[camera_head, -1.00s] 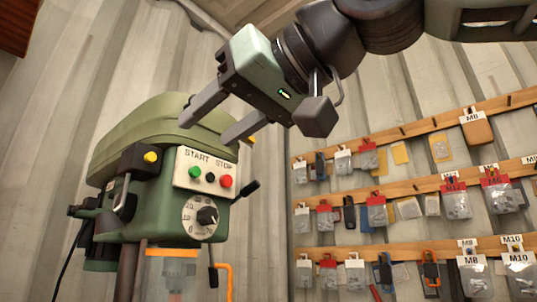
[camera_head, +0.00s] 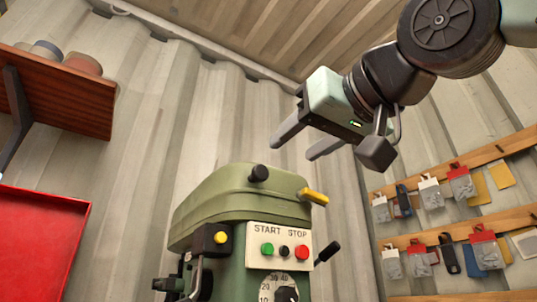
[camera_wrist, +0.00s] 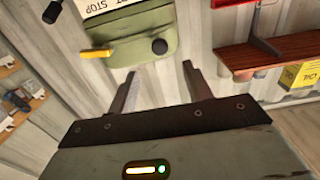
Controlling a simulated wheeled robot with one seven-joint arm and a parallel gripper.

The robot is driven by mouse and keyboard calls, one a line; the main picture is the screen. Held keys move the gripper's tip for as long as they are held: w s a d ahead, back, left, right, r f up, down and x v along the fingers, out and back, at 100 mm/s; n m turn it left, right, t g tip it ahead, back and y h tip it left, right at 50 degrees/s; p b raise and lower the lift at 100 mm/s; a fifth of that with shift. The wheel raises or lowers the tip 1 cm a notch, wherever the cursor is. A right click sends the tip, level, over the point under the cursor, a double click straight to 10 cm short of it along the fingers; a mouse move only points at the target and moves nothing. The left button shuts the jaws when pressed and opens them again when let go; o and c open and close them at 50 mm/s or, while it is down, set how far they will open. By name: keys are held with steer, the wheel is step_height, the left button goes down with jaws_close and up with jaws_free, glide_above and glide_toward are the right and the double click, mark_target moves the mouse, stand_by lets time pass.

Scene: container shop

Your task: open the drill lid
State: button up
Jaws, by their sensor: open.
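The drill's green lid (camera_head: 240,196) sits closed on top of the drill head, with a black knob (camera_head: 259,173) on its top and a yellow handle (camera_head: 313,197) at its right edge. Below it is the panel with START and STOP buttons (camera_head: 279,248). My gripper (camera_head: 298,141) is open and empty, above the lid and apart from it. In the wrist view the two fingers (camera_wrist: 160,92) are spread, with the lid (camera_wrist: 142,38), black knob (camera_wrist: 160,46) and yellow handle (camera_wrist: 96,53) beyond them. The lower drill is out of frame.
A wooden shelf (camera_head: 80,97) with round containers is on the left wall, above a red panel (camera_head: 38,245). Pegboard rails (camera_head: 460,233) with hanging packets line the right wall. A black lever (camera_head: 328,251) sticks out from the drill's right side.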

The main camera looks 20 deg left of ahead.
mark_target(262, 171)
steer(key=p+x, duration=0.2)
steer(key=x, duration=0.7)
steer(key=shift+w+a+p, duration=0.1)
steer(key=shift+p, duration=0.3)
jaws_close()
